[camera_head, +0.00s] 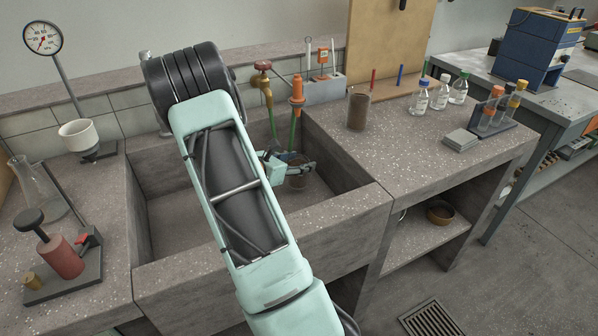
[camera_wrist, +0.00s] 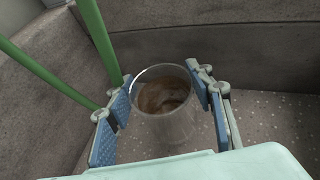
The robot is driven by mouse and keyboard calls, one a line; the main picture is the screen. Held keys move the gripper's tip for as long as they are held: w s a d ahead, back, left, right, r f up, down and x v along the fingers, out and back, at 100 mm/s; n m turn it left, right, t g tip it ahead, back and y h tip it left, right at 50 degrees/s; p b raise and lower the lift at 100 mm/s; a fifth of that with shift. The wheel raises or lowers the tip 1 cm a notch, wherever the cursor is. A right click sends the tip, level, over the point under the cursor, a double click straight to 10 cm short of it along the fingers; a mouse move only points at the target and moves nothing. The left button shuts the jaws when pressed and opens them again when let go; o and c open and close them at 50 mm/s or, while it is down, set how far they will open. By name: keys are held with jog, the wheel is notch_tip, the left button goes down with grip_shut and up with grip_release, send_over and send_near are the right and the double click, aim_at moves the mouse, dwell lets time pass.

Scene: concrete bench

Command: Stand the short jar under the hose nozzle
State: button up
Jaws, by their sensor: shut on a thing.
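The short jar is a clear glass with brownish matter visible inside; in the wrist view (camera_wrist: 168,122) it is between the blue pads of my gripper (camera_wrist: 160,104). My gripper is shut on it. In the head view the jar (camera_head: 298,176) is inside the sink near its right back corner, partly hidden by my gripper (camera_head: 287,168). I cannot tell whether its base touches the sink floor. The orange hose nozzle (camera_head: 297,91) stands above the back of the sink, with green hose below it. Green hose lengths (camera_wrist: 40,70) cross the left of the wrist view.
The stone sink (camera_head: 165,215) has high walls close around the jar. A brass tap (camera_head: 265,88) stands left of the nozzle. A taller brown jar (camera_head: 358,110) and small bottles (camera_head: 420,95) stand on the right bench. A red-bodied device (camera_head: 62,258) is at left.

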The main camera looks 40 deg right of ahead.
jog(key=shift+f+b, duration=0.4)
jog(key=shift+f, duration=1.15)
jog(key=shift+f, duration=0.1)
jog(key=o, duration=1.3)
jog(key=shift+c, duration=0.2)
jog(key=shift+a+r, duration=0.1)
jog(key=shift+r, duration=0.1)
jog(key=p+v, duration=0.2)
jog(key=v, duration=0.9)
jog(key=shift+a, duration=0.35)
jog(key=shift+s+r, duration=0.1)
jog(key=shift+r, duration=0.05)
